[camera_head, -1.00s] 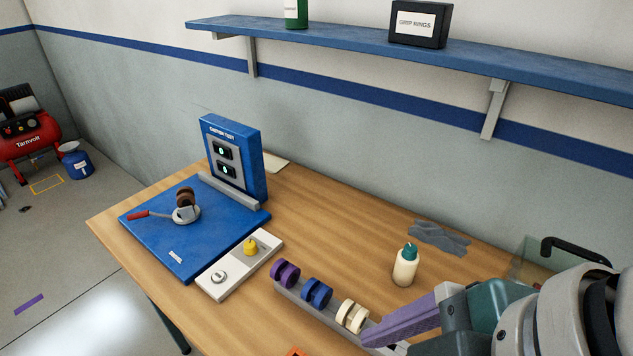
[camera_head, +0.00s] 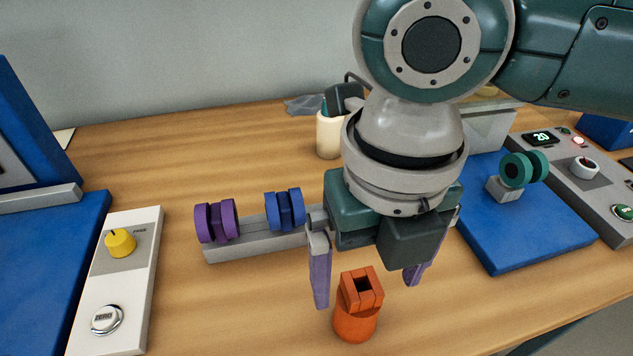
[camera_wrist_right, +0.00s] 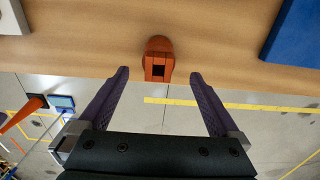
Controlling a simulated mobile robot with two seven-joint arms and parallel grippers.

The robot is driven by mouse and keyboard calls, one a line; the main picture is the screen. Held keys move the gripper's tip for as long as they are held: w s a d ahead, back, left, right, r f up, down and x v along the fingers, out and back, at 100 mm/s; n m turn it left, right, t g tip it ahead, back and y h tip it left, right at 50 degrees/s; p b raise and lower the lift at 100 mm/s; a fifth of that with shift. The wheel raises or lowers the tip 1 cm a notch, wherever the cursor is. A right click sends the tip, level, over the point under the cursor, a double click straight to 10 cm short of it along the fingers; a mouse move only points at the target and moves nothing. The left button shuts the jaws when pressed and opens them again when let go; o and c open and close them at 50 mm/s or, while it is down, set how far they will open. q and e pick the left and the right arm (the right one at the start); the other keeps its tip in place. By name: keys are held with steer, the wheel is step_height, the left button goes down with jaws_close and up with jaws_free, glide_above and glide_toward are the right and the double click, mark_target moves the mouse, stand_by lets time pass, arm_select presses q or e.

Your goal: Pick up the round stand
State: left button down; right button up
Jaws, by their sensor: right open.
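The round stand looks to be the orange piece (camera_head: 356,322) with a cylindrical base and a slotted block on top. It stands upright on the wooden table near the front edge. It also shows in the right wrist view (camera_wrist_right: 158,47), between and just beyond the fingertips. My right gripper (camera_head: 367,294) is open and empty, pointing down with its purple fingers spread. In the head view its fingers are on either side of the stand's top, slightly behind it; no contact shows. The right gripper (camera_wrist_right: 159,73) is also seen open in the wrist view. My left gripper is out of view.
Behind the gripper, a grey rack (camera_head: 258,241) holds purple (camera_head: 216,220) and blue wheels (camera_head: 285,209). A white control panel (camera_head: 140,275) stands left. A blue plate (camera_head: 520,235) with a teal caster (camera_head: 524,169) lies right. A cream bottle (camera_head: 328,135) stands behind. Table around the stand is clear.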

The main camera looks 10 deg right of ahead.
steer(key=f, duration=0.6)
steer(key=shift+w+a+f, duration=0.15)
steer(key=shift+w+f, duration=0.15)
steer(key=shift+f, duration=0.05)
jaws_close()
stand_by(0.5)
steer(key=shift+r, duration=0.1)
